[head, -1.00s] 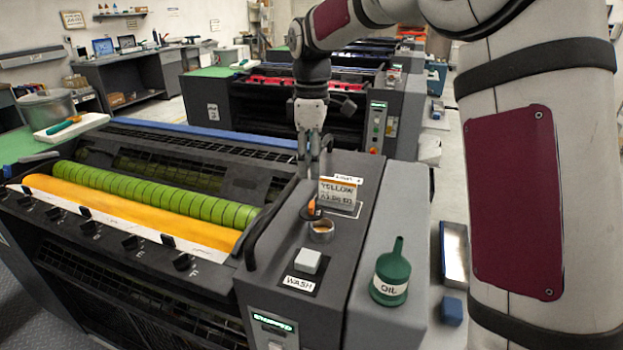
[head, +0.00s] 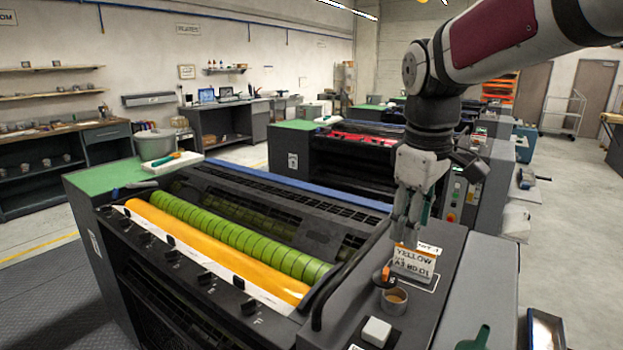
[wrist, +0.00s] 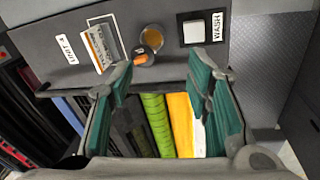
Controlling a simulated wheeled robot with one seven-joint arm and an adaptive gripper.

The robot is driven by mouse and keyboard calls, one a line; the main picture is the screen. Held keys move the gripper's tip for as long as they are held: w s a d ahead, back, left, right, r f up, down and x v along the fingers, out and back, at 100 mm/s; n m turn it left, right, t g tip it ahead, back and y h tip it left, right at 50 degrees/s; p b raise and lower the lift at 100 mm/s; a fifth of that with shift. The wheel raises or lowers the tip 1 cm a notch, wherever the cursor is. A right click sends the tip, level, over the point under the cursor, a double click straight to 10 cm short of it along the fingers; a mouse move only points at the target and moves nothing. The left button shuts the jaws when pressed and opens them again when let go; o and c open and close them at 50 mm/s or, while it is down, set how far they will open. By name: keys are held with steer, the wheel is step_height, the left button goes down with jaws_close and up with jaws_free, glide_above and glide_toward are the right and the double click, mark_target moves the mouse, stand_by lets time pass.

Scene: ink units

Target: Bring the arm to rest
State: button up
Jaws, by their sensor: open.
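My gripper (head: 408,240) hangs fingers down above the ink unit's side console, just behind the yellow card in the head view. In the wrist view its two teal-padded fingers (wrist: 165,90) stand wide apart with nothing between them. The card (head: 413,263), marked YELLOW, stands upright on the console, and it also shows in the wrist view (wrist: 103,46). I cannot tell whether a fingertip touches the card.
A white WASH button (head: 376,332) is in front of the cup. The green roller (head: 235,238) and yellow roller (head: 215,248) lie to the left. A dark green oil can (head: 475,340) is cut off at the bottom edge.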

steer(key=s+f+m+t, duration=0.1)
steer(key=s+m, duration=0.3)
steer(key=s, duration=0.6)
steer(key=s+d+f+m+t, duration=0.1)
steer(key=s+m, duration=0.3)
steer(key=s, duration=0.6)
steer(key=shift+s+d+f+m+t+y, duration=0.15)
steer(key=shift+s+f+m+t+y, duration=0.2)
steer(key=shift+f+t, duration=0.35)
